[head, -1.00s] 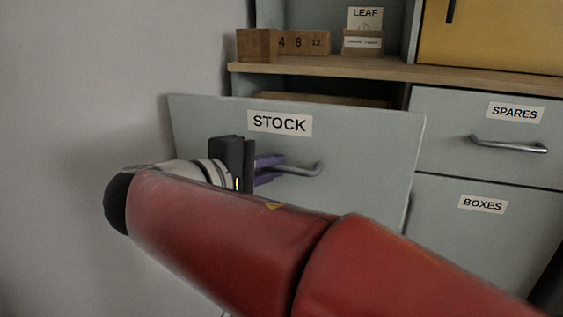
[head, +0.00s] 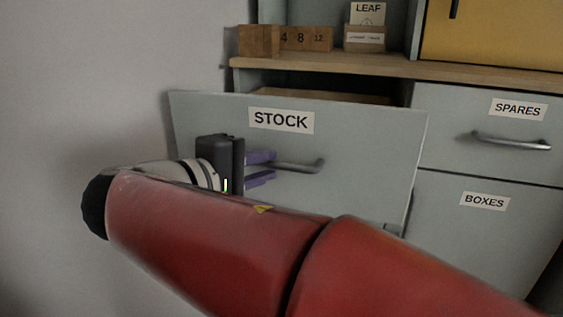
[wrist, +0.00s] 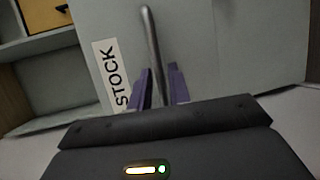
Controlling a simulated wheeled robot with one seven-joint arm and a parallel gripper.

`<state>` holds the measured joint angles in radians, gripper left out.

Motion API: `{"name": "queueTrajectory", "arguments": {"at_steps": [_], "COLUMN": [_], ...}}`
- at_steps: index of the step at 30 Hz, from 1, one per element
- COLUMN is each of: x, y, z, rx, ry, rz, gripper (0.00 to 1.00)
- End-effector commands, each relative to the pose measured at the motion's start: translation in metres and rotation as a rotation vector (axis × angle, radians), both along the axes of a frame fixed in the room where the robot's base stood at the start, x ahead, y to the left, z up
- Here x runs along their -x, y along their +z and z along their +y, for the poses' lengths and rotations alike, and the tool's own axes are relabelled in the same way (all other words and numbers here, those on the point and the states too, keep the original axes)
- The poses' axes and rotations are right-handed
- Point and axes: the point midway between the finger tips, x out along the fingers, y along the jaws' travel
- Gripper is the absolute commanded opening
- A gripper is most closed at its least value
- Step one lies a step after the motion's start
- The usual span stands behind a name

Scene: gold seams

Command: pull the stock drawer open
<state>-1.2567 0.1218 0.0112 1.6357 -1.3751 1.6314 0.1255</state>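The stock drawer (head: 365,160), a pale grey front with a STOCK label, stands pulled well out from the cabinet, with part of its inside showing behind the top edge. Its metal bar handle (head: 305,166) is partly hidden by my gripper. My gripper (head: 262,168) is at the handle's left part, with its two purple fingers spread apart. In the wrist view the handle (wrist: 151,45) runs in between the fingers (wrist: 160,84), with a gap to the right finger. The STOCK label (wrist: 111,75) is left of them.
A grey wall is close on the left of the drawer. The SPARES drawer (head: 450,125) and the BOXES front (head: 450,225) are shut at right. Wooden blocks (head: 290,40) and a LEAF card holder (head: 365,37) stand on the wooden shelf (head: 400,67) above.

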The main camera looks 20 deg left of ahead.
Motion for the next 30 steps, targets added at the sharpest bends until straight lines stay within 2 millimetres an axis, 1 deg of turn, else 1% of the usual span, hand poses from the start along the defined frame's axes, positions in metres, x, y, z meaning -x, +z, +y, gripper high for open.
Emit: {"name": "queueTrajectory", "arguments": {"at_steps": [1,3,6,10,14,30], "x": [0.009,0.021,0.035,0.048,0.052,0.052], "y": [0.003,0.005,0.008,0.01,0.01,0.01], "z": [0.005,0.009,0.015,0.02,0.022,0.022], "rx": [0.0,0.001,0.0,0.001,0.001,0.001], "ry": [0.003,0.002,0.002,0.001,-0.001,-0.001], "rz": [0.0,0.0,0.001,0.0,0.0,0.0], "gripper": [0.19,0.19,0.19,0.19,0.19,0.19]}}
